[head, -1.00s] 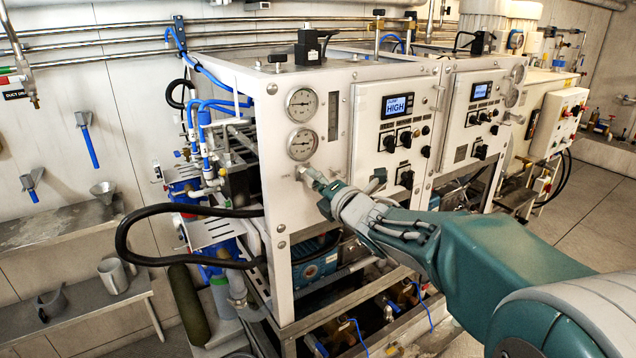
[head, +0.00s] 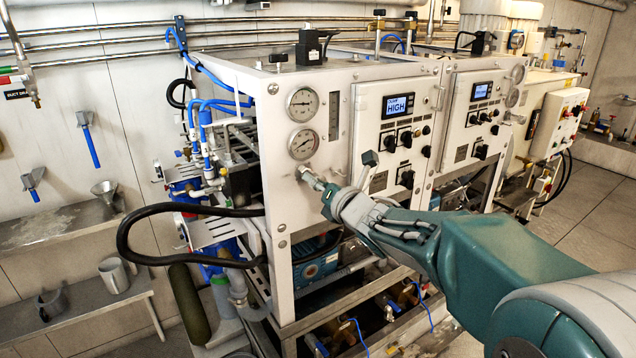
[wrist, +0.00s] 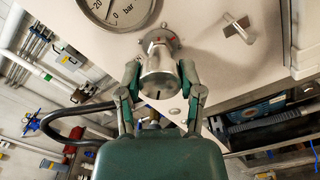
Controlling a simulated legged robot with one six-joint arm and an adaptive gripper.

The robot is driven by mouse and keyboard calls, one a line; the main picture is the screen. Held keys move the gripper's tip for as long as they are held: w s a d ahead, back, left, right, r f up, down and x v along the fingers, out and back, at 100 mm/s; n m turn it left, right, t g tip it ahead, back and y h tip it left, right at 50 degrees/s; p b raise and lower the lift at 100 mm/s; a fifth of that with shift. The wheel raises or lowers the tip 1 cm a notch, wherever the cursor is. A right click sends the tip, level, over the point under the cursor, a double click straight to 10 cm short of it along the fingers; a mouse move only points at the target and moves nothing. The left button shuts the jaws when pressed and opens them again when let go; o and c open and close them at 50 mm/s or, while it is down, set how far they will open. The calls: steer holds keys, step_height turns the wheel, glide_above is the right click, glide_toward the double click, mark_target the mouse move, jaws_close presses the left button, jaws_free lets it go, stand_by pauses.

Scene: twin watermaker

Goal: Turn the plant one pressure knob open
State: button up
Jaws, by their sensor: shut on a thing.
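The plant one pressure knob (head: 310,177) is a silver metal cylinder on the white front panel (head: 278,130), just below the lower round gauge (head: 303,144). In the wrist view the knob (wrist: 160,78) points toward the camera, with a dark slot mark low on its face and small coloured marks on the plate behind it. My gripper (wrist: 160,84) has one finger on each side of the knob and is shut on it. In the head view my gripper (head: 331,190) reaches the panel from the right, and its fingers are small and partly hidden.
An upper gauge (head: 303,102) sits above the lower one. A control panel with a HIGH display (head: 397,106) and black switches is to the right. A black hose (head: 150,209) loops out at left. In the wrist view a small metal handle (wrist: 238,28) stands right of the knob.

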steer(key=shift+f, duration=0.35)
steer(key=o, duration=1.1)
steer(key=shift+o, duration=0.2)
steer(key=shift+r, duration=0.1)
steer(key=shift+r, duration=0.1)
steer(key=v, duration=1.1)
steer(key=shift+s+d, duration=0.25)
steer(key=shift+s, duration=0.05)
